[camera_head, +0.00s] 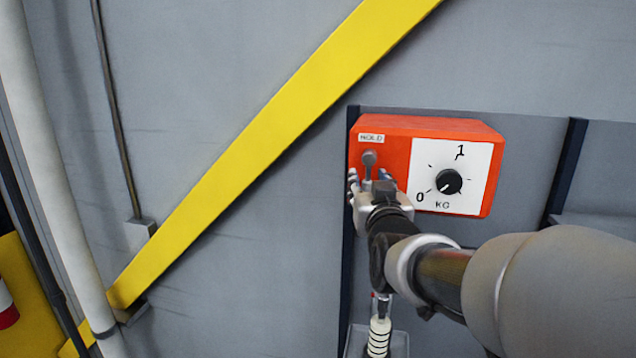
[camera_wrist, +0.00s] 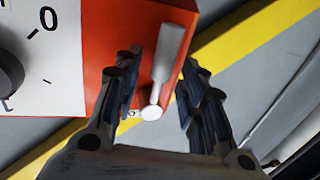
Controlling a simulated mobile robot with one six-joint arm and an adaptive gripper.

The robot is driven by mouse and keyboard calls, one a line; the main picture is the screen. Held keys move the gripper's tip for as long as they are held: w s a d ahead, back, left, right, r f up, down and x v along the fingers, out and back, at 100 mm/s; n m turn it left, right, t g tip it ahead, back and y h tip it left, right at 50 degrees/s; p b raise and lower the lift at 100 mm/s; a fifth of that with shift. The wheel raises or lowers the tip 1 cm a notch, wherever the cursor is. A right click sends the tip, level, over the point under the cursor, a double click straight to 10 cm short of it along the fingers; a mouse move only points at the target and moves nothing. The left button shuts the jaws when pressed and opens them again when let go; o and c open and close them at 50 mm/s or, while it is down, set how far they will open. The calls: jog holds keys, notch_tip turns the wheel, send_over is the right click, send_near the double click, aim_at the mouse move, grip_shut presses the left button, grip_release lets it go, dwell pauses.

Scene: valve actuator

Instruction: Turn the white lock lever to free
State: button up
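The white lock lever (camera_head: 369,165) is on the left part of the orange box (camera_head: 440,128), below a small label that seems to read HOLD. It looks grey in the head view and hangs roughly straight down from its round end. In the wrist view the lever (camera_wrist: 168,60) is a pale bar with a round end, slightly tilted. My gripper (camera_head: 371,178) is in front of the box's left side. In the wrist view my gripper (camera_wrist: 159,62) is open, one finger on each side of the lever, with gaps visible on both sides.
A dial (camera_head: 449,181) marked 0, 1 and KG sits on the box's white panel, right of the lever. A yellow diagonal beam (camera_head: 255,155) crosses the grey wall left of the box. A white pipe (camera_head: 50,170) runs down the far left.

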jog(key=shift+c, duration=0.3)
grip_shut()
dwell(0.4)
